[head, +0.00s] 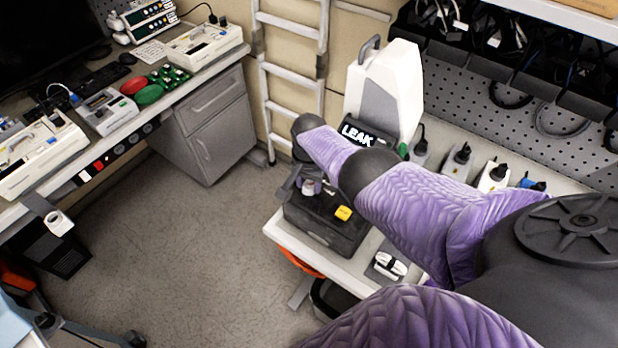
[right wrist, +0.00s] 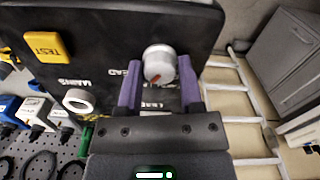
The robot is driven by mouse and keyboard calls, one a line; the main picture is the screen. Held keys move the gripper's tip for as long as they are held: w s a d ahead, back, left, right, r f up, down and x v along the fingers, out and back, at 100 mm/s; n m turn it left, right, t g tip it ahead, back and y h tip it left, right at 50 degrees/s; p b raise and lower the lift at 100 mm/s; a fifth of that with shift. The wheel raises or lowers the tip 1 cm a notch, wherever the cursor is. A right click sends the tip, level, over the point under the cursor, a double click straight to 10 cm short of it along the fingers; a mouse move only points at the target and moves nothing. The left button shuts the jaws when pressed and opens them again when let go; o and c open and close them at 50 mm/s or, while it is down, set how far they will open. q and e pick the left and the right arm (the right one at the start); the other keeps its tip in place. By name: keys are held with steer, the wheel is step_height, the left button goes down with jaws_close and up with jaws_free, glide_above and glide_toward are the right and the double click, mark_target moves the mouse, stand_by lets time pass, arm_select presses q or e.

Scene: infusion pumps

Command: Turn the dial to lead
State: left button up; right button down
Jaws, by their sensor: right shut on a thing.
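The dial (right wrist: 159,63) is a pale round knob with a red mark near its lower edge in the right wrist view. It sits on a black panel (right wrist: 105,35) with white lettering around it. "MAINS" is readable, and a word ending in "EAD" is partly covered by a finger. My right gripper (right wrist: 160,75) is shut on the dial, one purple finger on each side. In the head view my right gripper (head: 311,187) is at the black tester box (head: 320,234), and the dial shows only partly. My left gripper is not in view.
A yellow TEST button (right wrist: 45,45) and a white ring (right wrist: 78,99) are on the same panel. Behind the box stands a white unit (head: 398,85) with a LEAK sign (head: 357,135). Several plugged devices line the bench to the right.

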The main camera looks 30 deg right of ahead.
mark_target(309, 184)
steer(key=m, duration=0.3)
steer(key=shift+m, duration=1.9)
steer(key=shift+c, duration=1.2)
jaws_free()
step_height(309, 184, up, 10)
steer(key=p, duration=0.9)
steer(key=shift+f, duration=0.1)
